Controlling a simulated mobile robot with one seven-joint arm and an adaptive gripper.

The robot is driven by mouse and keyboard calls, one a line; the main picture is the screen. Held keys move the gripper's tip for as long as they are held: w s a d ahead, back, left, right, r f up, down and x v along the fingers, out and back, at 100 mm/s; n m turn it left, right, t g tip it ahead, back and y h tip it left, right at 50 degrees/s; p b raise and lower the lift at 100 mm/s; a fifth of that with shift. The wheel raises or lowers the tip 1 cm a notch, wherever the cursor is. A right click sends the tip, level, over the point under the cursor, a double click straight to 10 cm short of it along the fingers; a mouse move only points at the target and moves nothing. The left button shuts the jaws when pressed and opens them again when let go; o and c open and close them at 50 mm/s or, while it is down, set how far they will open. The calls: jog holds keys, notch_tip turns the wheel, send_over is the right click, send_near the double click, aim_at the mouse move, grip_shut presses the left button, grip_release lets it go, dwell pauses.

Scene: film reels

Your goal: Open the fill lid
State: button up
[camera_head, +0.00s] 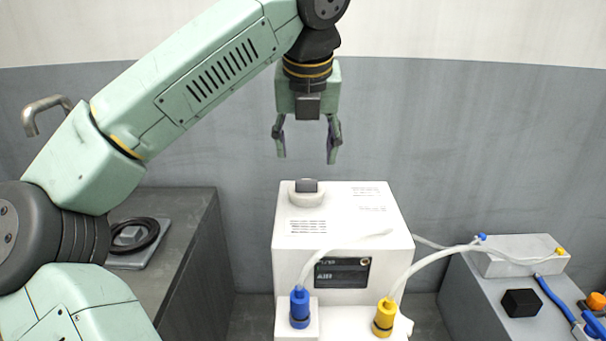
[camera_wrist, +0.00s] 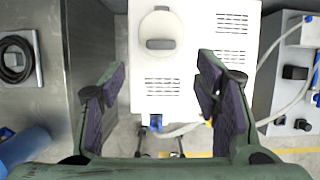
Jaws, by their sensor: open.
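The fill lid (camera_head: 307,194) is on the top left of a white machine (camera_head: 345,240). It is a round white disc with a dark grey raised handle (camera_head: 306,185), and it looks closed. In the wrist view the lid (camera_wrist: 160,24) and its handle (camera_wrist: 160,44) show beyond the fingertips, with the handle lying crosswise. My gripper (camera_head: 308,155) points down above the lid, open and empty, clear of the handle. In the wrist view the fingers of my gripper (camera_wrist: 161,78) stand wide apart on either side of the machine's top.
A blue-fitted hose (camera_head: 300,307) and a yellow-fitted hose (camera_head: 384,318) stand at the machine's front. A dark cabinet (camera_head: 190,235) with a black coil (camera_head: 134,236) is on the left. A grey bench (camera_head: 470,300) with a white box (camera_head: 518,254) is on the right. A wall stands behind.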

aim_at(306, 182)
jog(key=x, duration=0.9)
jog(key=shift+f+p, duration=0.15)
jog(key=shift+p, duration=0.25)
jog(key=shift+c, duration=0.2)
grip_shut()
